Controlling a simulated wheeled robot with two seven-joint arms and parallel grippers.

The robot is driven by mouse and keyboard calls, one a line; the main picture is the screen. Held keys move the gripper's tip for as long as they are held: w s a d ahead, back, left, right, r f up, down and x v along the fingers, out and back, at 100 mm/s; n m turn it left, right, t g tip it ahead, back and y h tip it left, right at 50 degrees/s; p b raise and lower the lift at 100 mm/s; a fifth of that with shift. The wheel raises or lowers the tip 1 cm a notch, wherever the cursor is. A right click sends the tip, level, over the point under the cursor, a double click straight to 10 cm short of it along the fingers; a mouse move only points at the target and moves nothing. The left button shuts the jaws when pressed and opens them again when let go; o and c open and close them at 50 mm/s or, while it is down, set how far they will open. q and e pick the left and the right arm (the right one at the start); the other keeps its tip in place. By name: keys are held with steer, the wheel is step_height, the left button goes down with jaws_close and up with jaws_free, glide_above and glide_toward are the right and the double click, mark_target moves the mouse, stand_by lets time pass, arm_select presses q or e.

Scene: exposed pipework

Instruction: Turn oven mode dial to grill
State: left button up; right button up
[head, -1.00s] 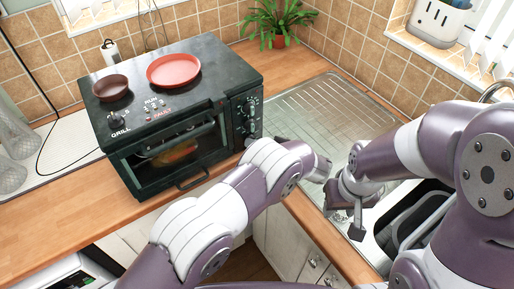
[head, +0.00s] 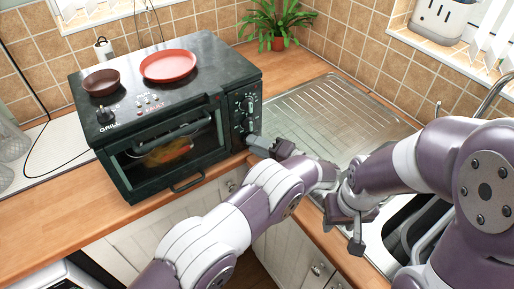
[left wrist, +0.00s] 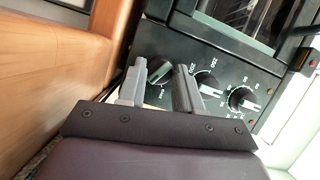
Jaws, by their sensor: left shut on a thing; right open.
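The black toaster oven (head: 160,120) stands on the wooden counter, with its dials on the panel (head: 244,118) at its right end. The word GRILL is printed on its top at the left. My left gripper (head: 262,146) is at the lower part of that panel. In the left wrist view, its two fingers (left wrist: 157,92) straddle the dial (left wrist: 158,68) nearest the wood and are shut on it. Two further dials (left wrist: 207,83) (left wrist: 243,100) sit to the right. Small print is hard to read. My right gripper (head: 346,222) is open and empty over the sink's front edge.
A dark bowl (head: 103,82) and a red plate (head: 168,66) rest on the oven. A metal drainboard (head: 335,115) and a sink lie to the right. A potted plant (head: 277,25) stands behind. The counter left of the oven is mostly clear.

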arm_select(q)
steer(key=shift+d, duration=0.1)
arm_select(e)
steer(key=shift+f, duration=0.1)
stand_by(0.3)
arm_select(q)
steer(key=o, duration=1)
steer(key=shift+o, duration=0.2)
steer(key=shift+d, duration=0.1)
arm_select(e)
steer(key=shift+d, duration=0.1)
